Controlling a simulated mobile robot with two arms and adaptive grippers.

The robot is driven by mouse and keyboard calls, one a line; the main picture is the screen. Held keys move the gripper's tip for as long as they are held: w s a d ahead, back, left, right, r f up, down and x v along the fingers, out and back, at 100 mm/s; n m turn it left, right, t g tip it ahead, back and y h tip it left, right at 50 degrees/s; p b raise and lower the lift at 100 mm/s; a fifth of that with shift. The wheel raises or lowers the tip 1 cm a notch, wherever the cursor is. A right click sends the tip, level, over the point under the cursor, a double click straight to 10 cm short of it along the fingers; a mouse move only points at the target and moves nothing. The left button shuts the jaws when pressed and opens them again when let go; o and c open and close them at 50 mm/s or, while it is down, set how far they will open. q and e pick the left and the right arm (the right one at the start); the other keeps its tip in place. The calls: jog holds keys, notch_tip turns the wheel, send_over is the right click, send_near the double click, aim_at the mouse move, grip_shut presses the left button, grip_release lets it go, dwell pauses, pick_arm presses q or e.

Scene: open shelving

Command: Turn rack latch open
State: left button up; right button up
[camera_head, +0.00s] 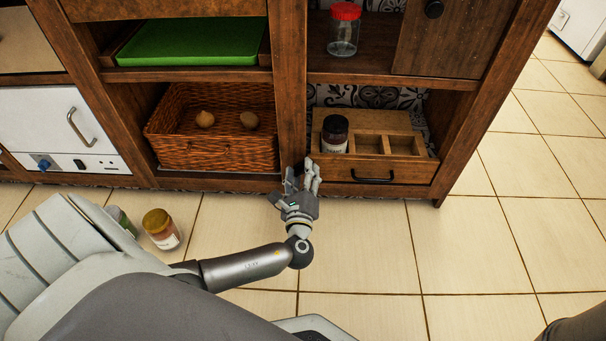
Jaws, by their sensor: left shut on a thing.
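The wooden rack (398,163) sits on the lower right shelf, with open square compartments on top and a dark handle on its front. A dark-lidded jar (334,134) stands in its left compartment. My left gripper (303,172) is at the rack's left front corner, beside the upright post. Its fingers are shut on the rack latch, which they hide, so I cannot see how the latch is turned. My right gripper is not in view.
A wicker basket (213,153) with two round brownish items fills the lower left shelf. A red-lidded jar (344,29) and a green tray (190,41) are above. A yellow-lidded jar (161,229) stands on the floor near my left arm. Floor on the right is clear.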

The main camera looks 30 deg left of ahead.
pick_arm(q)
jog(key=n, duration=0.1)
jog(key=n+b, duration=0.1)
jog(key=n, duration=0.2)
jog(key=shift+s+a+n, duration=0.15)
jog(key=shift+a+n, duration=0.15)
jog(key=n+b, duration=0.2)
jog(key=n, duration=0.1)
jog(key=n+b, duration=0.1)
jog(key=n, duration=0.1)
jog(key=shift+s+a+r, duration=0.15)
jog(key=shift+a+r, duration=0.05)
jog(key=shift+a, duration=0.1)
jog(key=shift+n, duration=0.4)
jog(key=o, duration=1)
jog(key=shift+r, duration=0.1)
